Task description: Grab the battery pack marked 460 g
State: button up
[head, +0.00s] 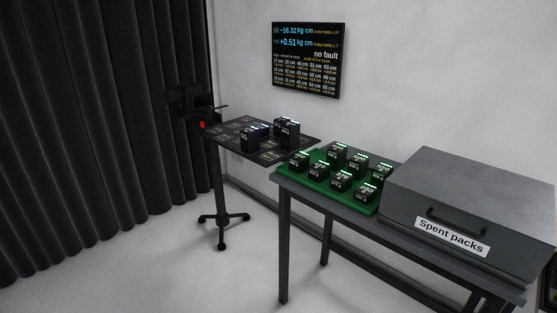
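Several dark battery packs with green-lit tops stand in rows on a green tray (312,183) at the left end of a grey table. One front pack (341,182), the front-right pack (366,192) and a back pack (337,152) show white number labels. The digits are too small to read surely, so I cannot tell which pack is marked 460 g. More dark packs, including one at the front (249,142) and one at the right (290,134), stand on a black board (272,155) left of the tray; their marks are unreadable. My gripper is not in view.
A grey box labelled "Spent packs" (480,190) with a front handle fills the table's right side. Front floor is clear.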

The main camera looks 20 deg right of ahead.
aim_at(298, 162)
jog(key=u, duration=0.8)
jog(key=i, duration=0.85)
jog(key=u, duration=0.5)
